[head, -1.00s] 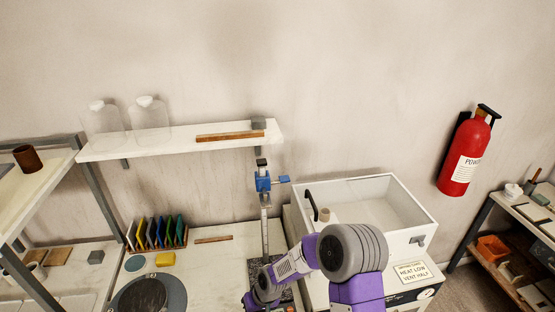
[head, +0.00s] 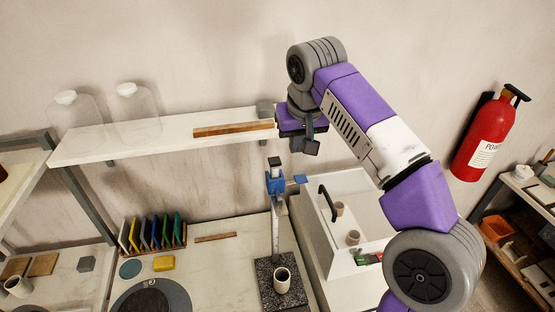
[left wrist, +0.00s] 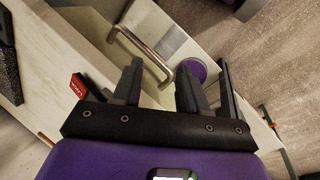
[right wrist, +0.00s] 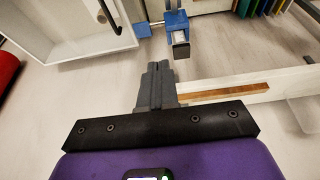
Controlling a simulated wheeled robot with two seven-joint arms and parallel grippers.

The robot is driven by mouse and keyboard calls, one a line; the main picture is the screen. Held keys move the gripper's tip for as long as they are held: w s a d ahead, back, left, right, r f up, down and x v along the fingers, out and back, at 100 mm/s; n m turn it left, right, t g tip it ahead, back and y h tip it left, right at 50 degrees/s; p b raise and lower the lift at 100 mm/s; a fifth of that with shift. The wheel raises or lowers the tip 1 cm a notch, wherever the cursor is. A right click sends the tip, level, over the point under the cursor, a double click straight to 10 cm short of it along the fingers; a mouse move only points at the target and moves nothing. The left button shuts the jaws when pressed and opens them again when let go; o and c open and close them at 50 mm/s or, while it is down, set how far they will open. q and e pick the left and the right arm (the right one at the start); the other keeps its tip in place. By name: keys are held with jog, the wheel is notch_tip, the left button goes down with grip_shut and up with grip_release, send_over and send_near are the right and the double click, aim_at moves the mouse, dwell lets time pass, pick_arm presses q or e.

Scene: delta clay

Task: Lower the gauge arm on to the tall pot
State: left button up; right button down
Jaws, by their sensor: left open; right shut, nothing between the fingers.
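The gauge stands as a steel column on a speckled granite base (head: 266,268), with a blue slider (head: 275,184) near its top and a blue arm (head: 298,179) reaching right. A pale open pot (head: 282,281) stands upright on the granite base, well below the blue arm and apart from it. My right gripper (head: 311,147) is shut and empty, above and right of the column top. In the right wrist view its closed fingers (right wrist: 157,72) point toward the blue gauge head (right wrist: 177,22), apart from it. My left gripper (left wrist: 157,78) is open and empty, outside the head view.
A white open box (head: 372,190) right of the gauge holds smaller pots (head: 353,237). A shelf (head: 165,142) with jugs and a wooden strip runs behind. A rack of coloured cards (head: 153,236) stands left. A metal handle (left wrist: 150,52) is close to my left gripper.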

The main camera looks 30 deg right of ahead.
jog(key=b, duration=0.3)
send_near(291, 182)
jog(key=a+x, duration=0.1)
jog(key=x, duration=0.6)
pick_arm(q)
jog(key=f, duration=0.2)
jog(key=shift+s+f, duration=0.3)
jog(key=shift+s, duration=0.05)
pick_arm(e)
jog(key=shift+d+r, duration=0.15)
jog(key=shift+d, duration=0.3)
pick_arm(q)
jog(key=shift+f, duration=0.15)
